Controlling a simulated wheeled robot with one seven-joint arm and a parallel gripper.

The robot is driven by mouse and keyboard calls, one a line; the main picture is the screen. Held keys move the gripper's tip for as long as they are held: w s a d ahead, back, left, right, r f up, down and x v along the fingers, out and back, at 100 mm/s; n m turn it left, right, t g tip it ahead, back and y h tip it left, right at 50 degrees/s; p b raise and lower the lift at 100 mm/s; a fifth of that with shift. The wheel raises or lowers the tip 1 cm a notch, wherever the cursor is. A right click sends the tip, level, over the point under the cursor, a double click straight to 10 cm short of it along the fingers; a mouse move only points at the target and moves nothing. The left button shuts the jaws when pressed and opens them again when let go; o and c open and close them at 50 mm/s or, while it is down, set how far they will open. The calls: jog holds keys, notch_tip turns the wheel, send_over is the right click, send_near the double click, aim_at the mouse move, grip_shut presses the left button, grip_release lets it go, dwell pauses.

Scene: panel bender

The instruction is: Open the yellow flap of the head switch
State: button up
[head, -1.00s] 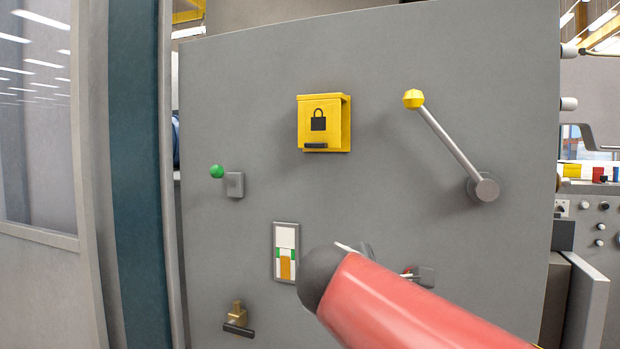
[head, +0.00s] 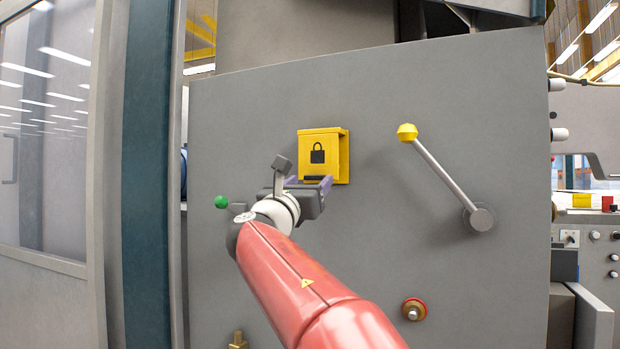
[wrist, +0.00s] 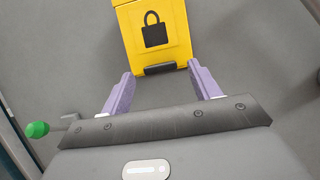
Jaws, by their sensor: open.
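The yellow flap (head: 318,151) with a black padlock mark is shut over the head switch on the grey panel. It also shows at the top of the wrist view (wrist: 155,32). A black grip lip (wrist: 160,69) runs along the flap's lower edge. My gripper (head: 309,184) is just below and in front of the flap. In the wrist view its two purple fingers (wrist: 163,85) are open and apart, one to each side below the lip, with nothing between them. The switch behind the flap is hidden.
A lever with a yellow knob (head: 407,132) sticks out to the right of the flap. A green-knobbed lever (head: 221,202) is at the left, close to my wrist. A red and brass knob (head: 414,309) is at lower right. The panel between flap and yellow-knobbed lever is clear.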

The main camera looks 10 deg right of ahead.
jog(key=shift+x, duration=0.8)
grip_shut()
jog(key=shift+s, duration=0.1)
